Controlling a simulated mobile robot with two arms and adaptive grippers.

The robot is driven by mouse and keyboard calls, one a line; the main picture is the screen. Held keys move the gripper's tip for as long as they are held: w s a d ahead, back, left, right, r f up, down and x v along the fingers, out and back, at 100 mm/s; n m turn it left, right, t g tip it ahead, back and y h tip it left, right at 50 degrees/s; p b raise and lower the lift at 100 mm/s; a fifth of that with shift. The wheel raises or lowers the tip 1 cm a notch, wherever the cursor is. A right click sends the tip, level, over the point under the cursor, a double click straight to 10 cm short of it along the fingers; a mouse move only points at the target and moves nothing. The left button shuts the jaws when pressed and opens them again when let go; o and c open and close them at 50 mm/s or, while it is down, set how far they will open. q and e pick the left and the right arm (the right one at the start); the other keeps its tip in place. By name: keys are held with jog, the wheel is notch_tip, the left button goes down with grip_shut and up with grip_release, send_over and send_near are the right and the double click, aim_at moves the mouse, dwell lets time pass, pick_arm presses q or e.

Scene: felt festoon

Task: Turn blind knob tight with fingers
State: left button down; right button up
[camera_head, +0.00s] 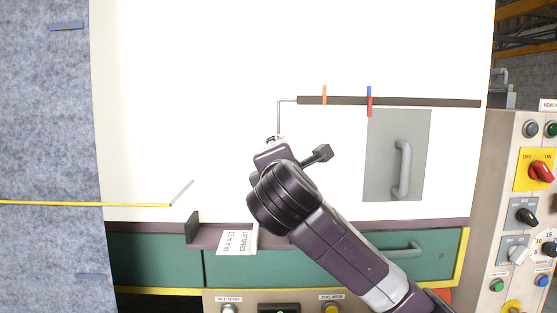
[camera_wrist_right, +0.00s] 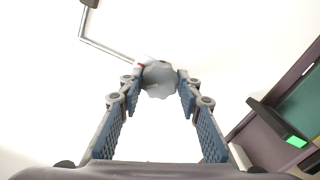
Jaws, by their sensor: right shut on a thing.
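The blind knob (camera_wrist_right: 158,75) is a grey, scalloped knob on the white panel, in the upper middle of the right wrist view. My right gripper (camera_wrist_right: 160,88) is shut on it, with a blue-padded finger on either side of the rim. A small red mark shows at the knob's upper left edge. A thin bent metal rod (camera_wrist_right: 104,46) runs from a dark piece down to the knob. In the head view the rod (camera_head: 279,118) meets the spot where my right wrist covers most of the knob. My left gripper is not in view.
A dark bar (camera_head: 420,103) with orange, blue and red markers crosses the white panel (camera_head: 190,80). Right of my wrist is a grey door (camera_head: 382,160) with a handle. Below are a ledge with a speed card (camera_head: 237,240) and green drawers. A control panel (camera_head: 515,200) stands right.

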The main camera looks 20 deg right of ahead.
jog(key=shift+f+m+b, duration=0.1)
jog(key=shift+m+b, duration=0.7)
jog(key=shift+m, duration=3.1)
jog(key=o, duration=1.2)
jog(key=shift+d, duration=0.1)
jog(key=shift+c, duration=0.2)
jog(key=shift+s, duration=0.15)
jog(key=v, duration=1.2)
